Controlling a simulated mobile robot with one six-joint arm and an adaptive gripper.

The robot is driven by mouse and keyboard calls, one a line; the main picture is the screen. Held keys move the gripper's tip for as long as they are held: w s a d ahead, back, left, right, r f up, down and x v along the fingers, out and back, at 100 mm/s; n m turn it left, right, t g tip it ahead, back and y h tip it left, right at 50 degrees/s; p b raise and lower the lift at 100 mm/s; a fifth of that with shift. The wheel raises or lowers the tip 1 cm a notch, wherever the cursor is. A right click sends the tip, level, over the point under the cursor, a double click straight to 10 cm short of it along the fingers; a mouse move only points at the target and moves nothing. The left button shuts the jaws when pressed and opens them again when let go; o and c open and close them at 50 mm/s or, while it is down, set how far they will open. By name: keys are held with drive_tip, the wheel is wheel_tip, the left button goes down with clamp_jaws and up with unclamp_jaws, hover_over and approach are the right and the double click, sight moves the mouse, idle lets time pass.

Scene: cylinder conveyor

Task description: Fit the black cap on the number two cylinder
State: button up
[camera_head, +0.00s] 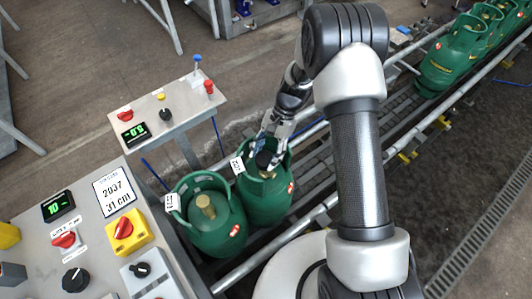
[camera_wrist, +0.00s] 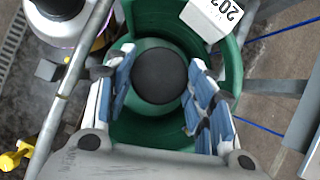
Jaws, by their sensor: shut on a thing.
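My gripper (camera_head: 270,148) points down over the second green cylinder (camera_head: 266,200) of the near pair on the conveyor. It is shut on the black cap (camera_head: 264,160). In the wrist view the round cap (camera_wrist: 160,75) shows between the blue finger pads, centred over the green cylinder top (camera_wrist: 150,130) and inside its collar. The cap hides the valve beneath, so I cannot tell whether it is seated. The nearest green cylinder (camera_head: 212,235) stands to the left with its brass valve (camera_head: 206,205) bare.
White tags hang on both near collars; one tag (camera_wrist: 212,15) starts with 202. Control panels (camera_head: 100,240) and a smaller console (camera_head: 165,110) stand left. The conveyor rail (camera_head: 440,125) runs to more green cylinders (camera_head: 452,55) at upper right.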

drive_tip(key=shift+f+b, duration=0.45)
drive_tip(key=shift+f, duration=0.35)
drive_tip(key=o, duration=1)
drive_tip(key=shift+r, duration=0.1)
drive_tip(key=shift+c, duration=0.2)
drive_tip(key=v, duration=1.2)
